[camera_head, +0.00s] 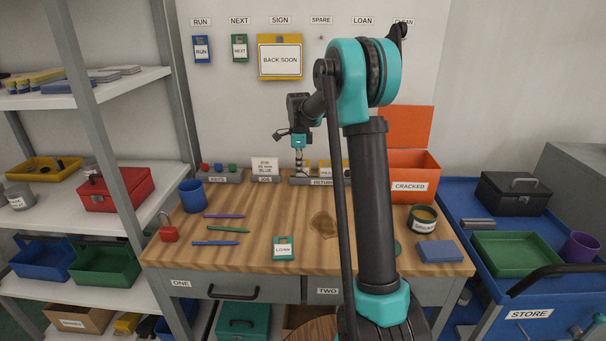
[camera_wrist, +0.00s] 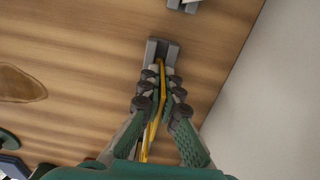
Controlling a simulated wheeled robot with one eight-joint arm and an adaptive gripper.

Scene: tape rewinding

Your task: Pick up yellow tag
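A thin yellow tag (camera_wrist: 154,127) shows edge-on in the wrist view, running between my gripper's fingers. Its far end is at a small grey holder (camera_wrist: 162,46) on the wooden bench. My gripper (camera_wrist: 165,76) has its narrow fingertips close in on both sides of the tag and looks shut on it. In the head view my gripper (camera_head: 299,169) points down at the grey rack labelled RETURN (camera_head: 320,182) at the back of the bench. Yellow pieces show at this rack, partly hidden by my arm. I cannot tell whether the tag is clear of its holder.
The wooden bench (camera_head: 260,205) carries a blue cup (camera_head: 193,195), pens, a teal LOAN tag (camera_head: 283,248), a red padlock (camera_head: 168,229) and a blue block (camera_head: 440,251). An orange CRACKED bin (camera_head: 412,168) stands right of the rack. The wall (camera_wrist: 262,110) is close behind.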

